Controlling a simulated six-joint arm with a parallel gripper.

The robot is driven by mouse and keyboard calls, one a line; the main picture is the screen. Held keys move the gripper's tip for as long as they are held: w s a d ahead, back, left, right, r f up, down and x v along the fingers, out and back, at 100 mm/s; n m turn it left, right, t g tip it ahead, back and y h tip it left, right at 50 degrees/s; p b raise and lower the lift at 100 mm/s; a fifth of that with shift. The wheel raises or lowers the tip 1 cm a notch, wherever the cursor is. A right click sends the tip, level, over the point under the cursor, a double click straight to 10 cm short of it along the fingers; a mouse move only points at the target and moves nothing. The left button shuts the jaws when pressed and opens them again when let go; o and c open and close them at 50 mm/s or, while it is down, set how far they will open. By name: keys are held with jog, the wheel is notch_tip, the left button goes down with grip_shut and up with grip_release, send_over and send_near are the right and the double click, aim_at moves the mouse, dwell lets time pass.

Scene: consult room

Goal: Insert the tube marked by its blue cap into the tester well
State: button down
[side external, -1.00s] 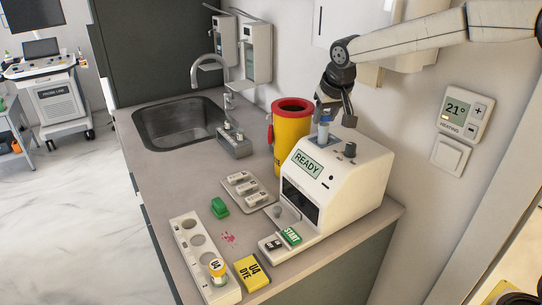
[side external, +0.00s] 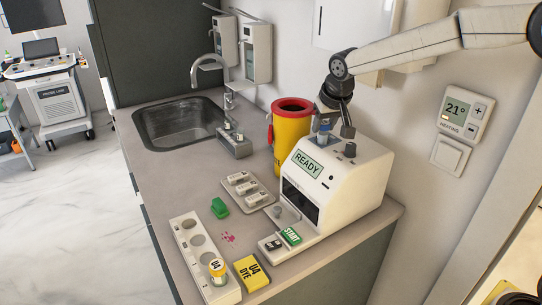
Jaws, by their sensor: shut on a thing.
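The white tester (side external: 352,185) stands at the right end of the counter. Its display reads READY. My gripper (side external: 327,122) is over the back left of the tester's top, fingers pointing down. It is shut on the blue-capped tube (side external: 324,128), which looks upright. The tube's lower part meets the blue-grey well plate (side external: 317,142) on the tester's top. The well's opening is hidden behind the tube, so I cannot tell how deep the tube sits.
A dark knob (side external: 350,150) stands on the tester's top, right of the gripper. A yellow bin with a red rim (side external: 290,128) stands close behind.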

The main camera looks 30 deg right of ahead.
jog(key=shift+f, duration=0.1)
jog(key=shift+c, duration=1)
grip_release()
jog(key=v, duration=0.7)
jog(key=shift+r, duration=0.35)
jog(key=shift+s+a, duration=0.1)
jog(key=shift+s, duration=0.1)
